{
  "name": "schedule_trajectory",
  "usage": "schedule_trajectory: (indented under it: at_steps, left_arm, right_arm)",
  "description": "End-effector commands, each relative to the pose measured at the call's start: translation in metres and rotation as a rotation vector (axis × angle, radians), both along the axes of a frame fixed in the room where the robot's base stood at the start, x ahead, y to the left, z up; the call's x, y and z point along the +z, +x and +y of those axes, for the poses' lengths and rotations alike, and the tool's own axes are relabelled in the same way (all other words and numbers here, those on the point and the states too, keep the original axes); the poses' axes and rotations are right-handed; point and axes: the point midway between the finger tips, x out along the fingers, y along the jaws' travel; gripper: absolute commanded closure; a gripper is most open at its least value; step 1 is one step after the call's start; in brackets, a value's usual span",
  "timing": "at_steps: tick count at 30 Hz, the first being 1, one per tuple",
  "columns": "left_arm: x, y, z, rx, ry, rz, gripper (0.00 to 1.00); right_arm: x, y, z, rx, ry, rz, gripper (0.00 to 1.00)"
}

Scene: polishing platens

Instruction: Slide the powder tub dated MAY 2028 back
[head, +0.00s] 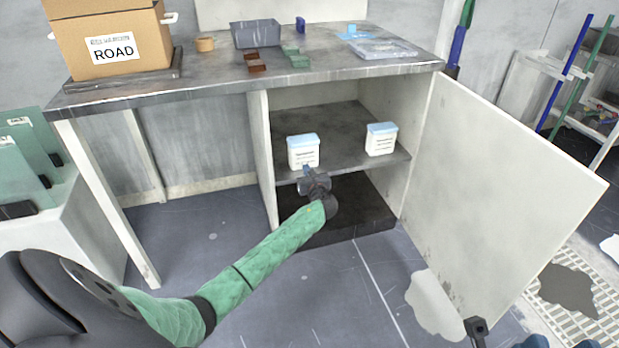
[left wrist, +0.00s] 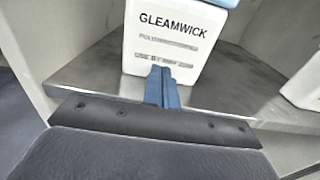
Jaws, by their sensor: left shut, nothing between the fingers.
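A white powder tub with a light blue lid (head: 303,151) stands upright on the cabinet shelf (head: 345,155), near its front edge on the left. In the left wrist view this tub (left wrist: 172,38) reads GLEAMWICK, with a blurred use-by line that appears to say MAY 2028. My left gripper (head: 308,171) is shut and empty, its blue fingertips (left wrist: 161,86) in front of the tub's lower face. I cannot tell whether they touch it. A similar tub (head: 381,139) stands to the right, its date unreadable. Blue parts at the bottom right edge may be my right gripper, mostly cut off.
The cabinet door (head: 500,190) stands open on the right. The shelf behind the tubs looks clear. The worktop (head: 215,83) above carries a cardboard box (head: 110,45), a grey bin (head: 256,34) and small blocks. The cabinet's left wall (head: 262,150) is close beside the left tub.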

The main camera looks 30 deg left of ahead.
Motion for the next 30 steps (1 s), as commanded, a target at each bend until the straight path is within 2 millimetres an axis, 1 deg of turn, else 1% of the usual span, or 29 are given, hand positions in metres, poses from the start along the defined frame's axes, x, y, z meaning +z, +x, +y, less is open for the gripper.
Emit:
schedule_trajectory:
  at_steps: [11, 14, 21, 30]
  left_arm:
    - [0.000, 0.001, 0.001, -0.001, 0.000, 0.000, 1.00]
    - [0.001, 0.005, 0.005, -0.001, 0.000, 0.000, 1.00]
    - [0.001, 0.025, 0.028, -0.001, -0.001, 0.001, 1.00]
    - [0.000, 0.026, 0.030, -0.001, -0.001, -0.001, 1.00]
  right_arm:
    - [0.001, 0.000, 0.000, 0.001, 0.001, -0.003, 0.64]
    - [0.003, 0.000, 0.000, -0.001, 0.001, -0.004, 0.64]
    - [0.007, -0.001, -0.003, -0.018, -0.005, -0.008, 0.64]
    - [0.004, 0.000, -0.004, -0.025, -0.010, -0.003, 0.64]
